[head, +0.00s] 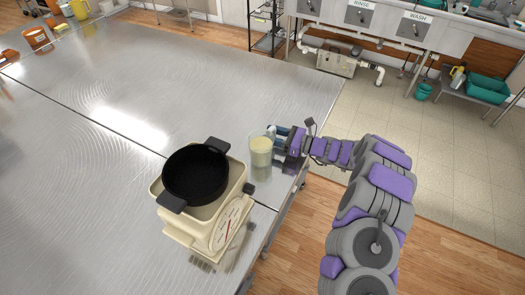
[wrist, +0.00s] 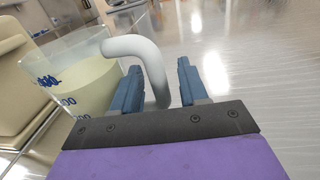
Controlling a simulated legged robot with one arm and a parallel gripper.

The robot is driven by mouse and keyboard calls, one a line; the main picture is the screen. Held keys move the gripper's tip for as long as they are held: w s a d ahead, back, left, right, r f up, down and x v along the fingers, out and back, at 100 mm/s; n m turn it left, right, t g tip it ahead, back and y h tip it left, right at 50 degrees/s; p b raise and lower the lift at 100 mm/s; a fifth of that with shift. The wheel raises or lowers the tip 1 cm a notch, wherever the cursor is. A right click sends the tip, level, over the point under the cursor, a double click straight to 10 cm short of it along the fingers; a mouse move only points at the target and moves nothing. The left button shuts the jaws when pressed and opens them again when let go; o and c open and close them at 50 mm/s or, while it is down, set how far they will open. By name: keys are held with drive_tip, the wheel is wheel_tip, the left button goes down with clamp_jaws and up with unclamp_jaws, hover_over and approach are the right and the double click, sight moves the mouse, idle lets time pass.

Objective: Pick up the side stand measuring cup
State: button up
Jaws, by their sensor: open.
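The measuring cup (head: 261,152) is clear, with pale contents, and stands on the metal table beside a scale. In the wrist view the cup (wrist: 75,85) is at the left, with blue markings and a white curved handle (wrist: 150,62). My gripper (head: 276,135) is at the cup's right side in the head view. In the wrist view my gripper (wrist: 160,82) is open, and the handle's lower part lies between its two blue fingers. I cannot tell whether a finger touches the handle.
A cream scale (head: 206,225) with a black pot (head: 196,175) on it stands left of the cup. The table's (head: 150,80) edge runs just right of the cup. Orange containers (head: 37,39) are at the far left. The table's middle is clear.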

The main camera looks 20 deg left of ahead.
drive_tip(key=shift+d, duration=0.2)
drive_tip(key=shift+r, duration=0.1)
drive_tip(key=shift+c, duration=0.9)
drive_tip(key=shift+a, duration=0.1)
clamp_jaws()
drive_tip(key=shift+r, duration=0.2)
drive_tip(key=shift+r+p, duration=1.3)
drive_tip(key=shift+r, duration=3.5)
